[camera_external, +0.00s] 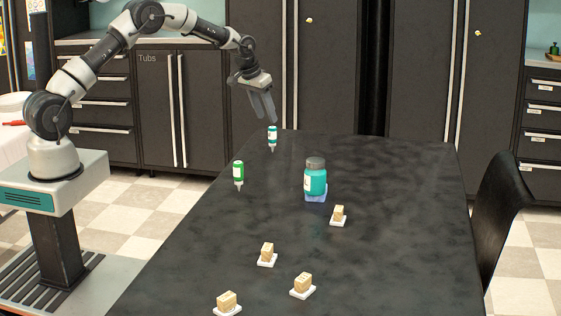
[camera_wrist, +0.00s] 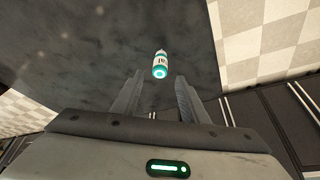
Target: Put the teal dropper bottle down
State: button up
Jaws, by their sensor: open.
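The teal dropper bottle (camera_external: 272,138) stands on the dark table near its far end, with its narrow tip pointing down and a white label on its side. In the wrist view the bottle (camera_wrist: 160,65) shows beyond the fingertips, its teal round end towards the camera. My gripper (camera_external: 268,112) is above the bottle in the external view, with its fingers pointing down. In the wrist view my gripper (camera_wrist: 158,85) has its two fingers apart with nothing between them. The bottle looks clear of both fingers.
A green dropper bottle (camera_external: 238,174) stands at the table's left edge. A teal jar (camera_external: 315,180) sits on a blue base mid-table. Several soap blocks on white dishes (camera_external: 303,285) stand nearer the front. The table's right side (camera_external: 420,220) is clear. A black chair (camera_external: 500,215) stands at right.

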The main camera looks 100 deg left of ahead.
jog(key=v, duration=0.4)
jog(key=shift+d+r, duration=0.1)
jog(key=shift+r, duration=0.1)
jog(key=w+d+r+m+t, duration=0.1)
jog(key=w+d+r+m, duration=0.1)
jog(key=d+r, duration=0.6)
jog(key=w+d+r+m+h, duration=0.1)
jog(key=d+r, duration=0.2)
jog(key=d, duration=1)
jog(key=w+d+r+m+t, duration=0.1)
jog(key=w+d+r+m, duration=0.1)
jog(key=d+r, duration=0.6)
jog(key=s+d+m, duration=0.1)
jog(key=s+d, duration=0.2)
jog(key=d, duration=0.4)
jog(key=s+d+m+h, duration=0.1)
jog(key=s+d, duration=0.3)
jog(key=d, duration=0.2)
jog(key=s+d+m, duration=0.1)
jog(key=s+d, duration=0.2)
jog(key=d, duration=0.4)
jog(key=s+d+f+m+t+h, duration=0.1)
jog(key=s+d+f+m, duration=0.2)
jog(key=s+d, duration=0.6)
jog(key=shift+s+f+h, duration=0.3)
jog(key=shift+s+h, duration=0.1)
jog(key=shift+s, duration=0.35)
